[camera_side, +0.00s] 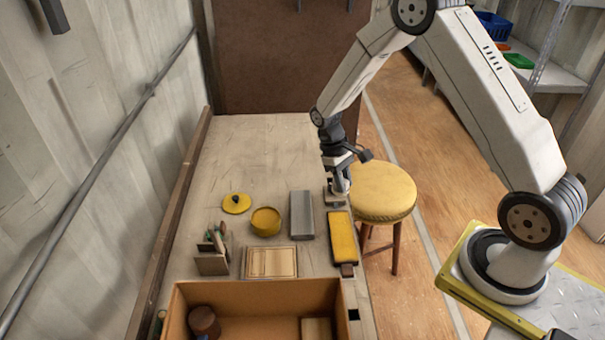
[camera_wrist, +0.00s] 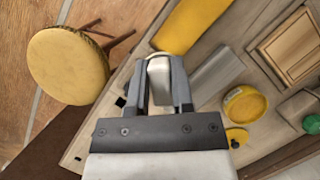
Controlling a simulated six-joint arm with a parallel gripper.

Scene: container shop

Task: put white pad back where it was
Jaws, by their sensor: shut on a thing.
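My gripper (camera_wrist: 162,104) points down near the table's right edge and is shut on the white pad (camera_wrist: 160,79), a small pale block between its fingers. In the side view my gripper (camera_side: 337,191) is just beyond the far end of a long yellow block (camera_side: 342,236). The pad is mostly hidden there, and I cannot tell if it touches the table. The yellow block also shows in the wrist view (camera_wrist: 190,24), ahead of the fingers. A grey block (camera_side: 302,215) lies to the left of the yellow one.
Left of the blocks are an open yellow tin (camera_side: 265,222), its knobbed lid (camera_side: 236,203), a wooden panel (camera_side: 271,262) and a tool holder (camera_side: 212,265). An open box (camera_side: 254,296) stands at the front. A yellow stool (camera_side: 382,192) stands beside the table. The table's far half is clear.

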